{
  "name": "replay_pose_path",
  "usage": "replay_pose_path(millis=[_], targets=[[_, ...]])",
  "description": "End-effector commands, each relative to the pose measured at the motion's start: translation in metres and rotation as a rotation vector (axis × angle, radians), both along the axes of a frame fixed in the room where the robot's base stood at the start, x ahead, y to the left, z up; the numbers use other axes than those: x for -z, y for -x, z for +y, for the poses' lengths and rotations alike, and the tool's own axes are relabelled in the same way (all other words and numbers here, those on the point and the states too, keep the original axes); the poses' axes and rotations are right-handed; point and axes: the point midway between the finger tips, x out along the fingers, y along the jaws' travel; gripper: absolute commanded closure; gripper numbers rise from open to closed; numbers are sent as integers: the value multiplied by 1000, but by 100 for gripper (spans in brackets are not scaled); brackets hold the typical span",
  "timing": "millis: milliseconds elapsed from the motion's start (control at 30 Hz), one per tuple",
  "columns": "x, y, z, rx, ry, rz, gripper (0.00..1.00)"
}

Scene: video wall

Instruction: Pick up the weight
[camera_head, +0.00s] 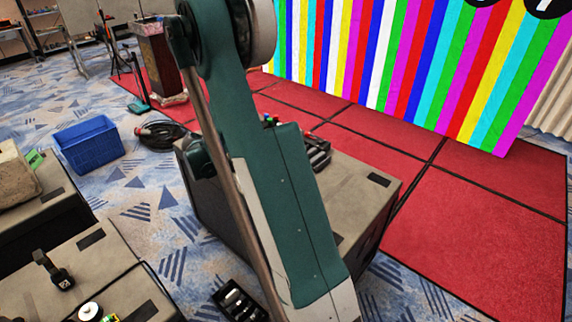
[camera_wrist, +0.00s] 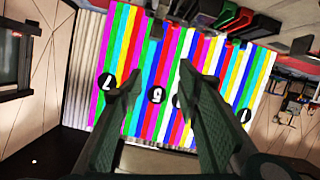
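No thing shows clearly enough for me to name it the weight. A small dark object with an upright part (camera_head: 53,270) stands on the grey case at lower left in the head view. A round, pale-topped object (camera_head: 89,312) lies near it, cut by the bottom edge. My gripper (camera_wrist: 160,76) is open in the wrist view, its two dark fingers apart with nothing held between them. The video wall shows beyond them. In the head view my teal arm crosses the middle and hides part of the large case; the gripper itself is out of view.
The large grey case (camera_head: 372,200) carries dark and coloured items (camera_head: 318,150). A blue bin (camera_head: 88,144) and coiled black cable (camera_head: 160,133) are on the carpet. A black tray (camera_head: 238,300) lies low in the middle. Red floor panels (camera_head: 480,215) before the striped video wall (camera_head: 400,60) are clear.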

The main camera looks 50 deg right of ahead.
Motion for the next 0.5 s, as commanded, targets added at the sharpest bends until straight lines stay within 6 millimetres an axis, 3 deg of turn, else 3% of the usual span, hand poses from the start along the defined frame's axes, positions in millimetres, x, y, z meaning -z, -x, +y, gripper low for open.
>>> replay_pose_path(millis=[500], targets=[[52,0,-53,147,204,-124,67]])
